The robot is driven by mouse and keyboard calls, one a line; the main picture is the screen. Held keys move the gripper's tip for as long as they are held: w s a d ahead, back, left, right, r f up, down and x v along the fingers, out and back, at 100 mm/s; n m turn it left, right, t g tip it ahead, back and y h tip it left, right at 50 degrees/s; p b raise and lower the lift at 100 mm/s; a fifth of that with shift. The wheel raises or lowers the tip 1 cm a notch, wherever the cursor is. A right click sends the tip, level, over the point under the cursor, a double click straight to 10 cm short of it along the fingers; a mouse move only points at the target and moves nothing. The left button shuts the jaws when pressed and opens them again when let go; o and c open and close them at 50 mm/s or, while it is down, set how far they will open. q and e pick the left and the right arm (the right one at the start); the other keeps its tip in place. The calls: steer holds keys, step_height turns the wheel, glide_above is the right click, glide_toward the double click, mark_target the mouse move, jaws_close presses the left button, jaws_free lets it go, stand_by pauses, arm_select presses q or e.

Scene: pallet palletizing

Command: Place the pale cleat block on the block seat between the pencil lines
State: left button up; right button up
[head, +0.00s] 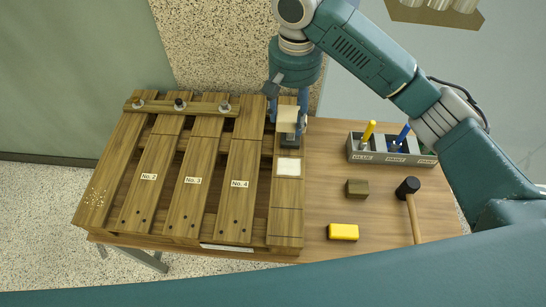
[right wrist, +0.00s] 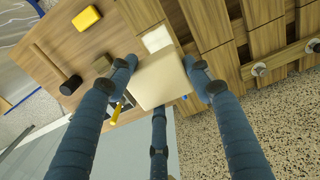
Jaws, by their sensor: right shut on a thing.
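The pale cleat block (head: 288,115) is held between the fingers of my right gripper (head: 287,108), above the rightmost board of the pallet (head: 288,220). In the right wrist view, the block (right wrist: 160,80) sits between the two fingertips. A white square patch (head: 289,167), apparently the block seat, lies on that board, nearer the front than the block. The patch also shows in the right wrist view (right wrist: 157,39), partly hidden behind the block. Thin dark lines cross the board; which ones are the pencil lines I cannot tell. My left gripper is not in view.
A grey divided bin (head: 375,157) with glue and paint stands right of the pallet. A brown block (head: 357,188), a yellow block (head: 343,232) and a mallet (head: 408,188) lie on the table. A crosspiece with several pegs (head: 180,107) spans the back boards.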

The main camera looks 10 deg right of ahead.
steer(key=shift+f, duration=0.3)
step_height(320, 180, down, 8)
steer(key=d, duration=0.1)
glide_above(288, 167)
step_height(288, 167, down, 6)
steer(key=shift+f, duration=0.5)
step_height(288, 167, down, 3)
steer(key=shift+f+p, duration=0.2)
steer(key=shift+p, duration=0.1)
steer(key=shift+f, duration=0.3)
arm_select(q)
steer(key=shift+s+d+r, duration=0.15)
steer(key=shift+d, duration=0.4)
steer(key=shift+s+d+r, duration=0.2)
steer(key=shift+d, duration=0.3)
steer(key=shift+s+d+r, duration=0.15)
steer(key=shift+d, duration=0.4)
arm_select(e)
steer(key=shift+f, duration=0.15)
steer(key=o, duration=1.2)
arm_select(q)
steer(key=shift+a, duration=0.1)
